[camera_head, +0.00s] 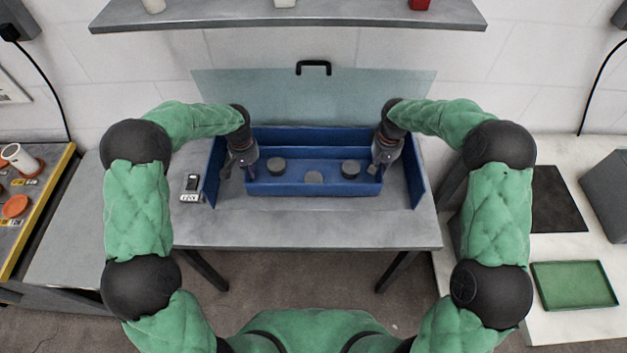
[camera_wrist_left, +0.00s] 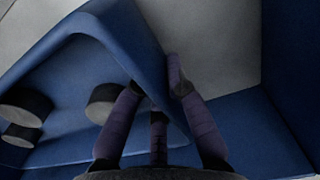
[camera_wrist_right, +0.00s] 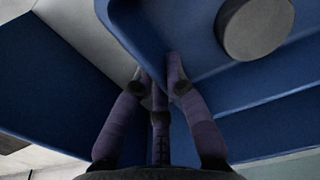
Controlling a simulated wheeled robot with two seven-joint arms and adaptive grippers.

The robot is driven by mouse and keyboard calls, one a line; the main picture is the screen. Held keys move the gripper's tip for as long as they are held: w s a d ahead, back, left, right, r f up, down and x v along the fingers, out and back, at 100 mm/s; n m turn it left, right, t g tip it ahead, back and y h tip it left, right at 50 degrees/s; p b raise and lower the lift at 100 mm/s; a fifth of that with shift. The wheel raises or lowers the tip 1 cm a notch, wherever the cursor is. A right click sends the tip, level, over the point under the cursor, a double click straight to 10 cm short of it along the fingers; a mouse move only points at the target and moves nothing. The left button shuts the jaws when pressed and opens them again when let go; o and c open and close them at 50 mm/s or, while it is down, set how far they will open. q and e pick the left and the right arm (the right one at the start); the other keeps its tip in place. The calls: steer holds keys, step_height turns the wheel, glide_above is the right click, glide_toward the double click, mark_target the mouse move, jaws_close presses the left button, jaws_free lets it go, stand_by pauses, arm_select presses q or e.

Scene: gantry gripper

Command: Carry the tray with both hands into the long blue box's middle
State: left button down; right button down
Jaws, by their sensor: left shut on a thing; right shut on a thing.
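The tray (camera_head: 313,189) is blue and low-walled. My right gripper (camera_head: 377,166) is shut on the right end wall. The long blue box (camera_head: 416,180) has side walls beyond both tray ends. The tray appears level between them; its height above the floor is unclear.
A translucent panel (camera_head: 270,95) with a black handle (camera_head: 313,65) stands behind the box. A small dark-and-white device (camera_head: 191,186) lies left of the box on the grey table (camera_head: 310,235). A shelf (camera_head: 350,14) is above. Gaps separate the tray from both box side walls.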

arm_select(q)
steer(key=shift+f+b, duration=0.45)
steer(key=shift+f, duration=0.1)
arm_select(e)
steer(key=shift+f, duration=0.5)
arm_select(q)
steer(key=c, duration=1.3)
jaws_free()
steer(key=shift+r, duration=0.1)
arm_select(e)
steer(key=c, duration=1.3)
jaws_free()
arm_select(q)
step_height(320, 180, up, 12)
steer(key=shift+f, duration=0.1)
arm_select(e)
steer(key=shift+r, duration=0.15)
step_height(320, 180, up, 12)
steer(key=shift+f, duration=0.1)
